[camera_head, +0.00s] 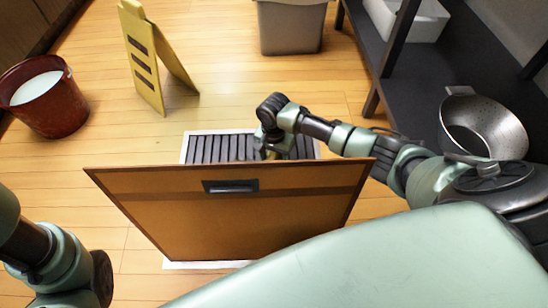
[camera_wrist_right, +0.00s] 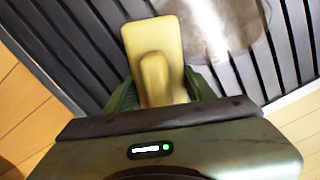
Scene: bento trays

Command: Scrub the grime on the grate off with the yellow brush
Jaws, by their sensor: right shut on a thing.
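The grate (camera_head: 212,148) lies in the floor with dark slats and a white border; its near part is hidden behind a brown panel. My right gripper (camera_head: 271,147) is low over the grate's right part. In the right wrist view, my right gripper (camera_wrist_right: 160,90) is shut on the yellow brush (camera_wrist_right: 153,50), which points out over the slats. A pale greyish smear, likely the grime (camera_wrist_right: 240,22), shows beside the brush at the upper right. Whether the brush touches the slats I cannot tell. My left arm shows at the lower left, with its gripper out of view.
The brown panel (camera_head: 232,218) with a dark handle slot stands tilted in front of the grate. A red bucket (camera_head: 52,112), a yellow floor sign (camera_head: 143,60) and a grey bin (camera_head: 290,28) stand around. A dark shelf holds a metal colander (camera_head: 485,125) at right.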

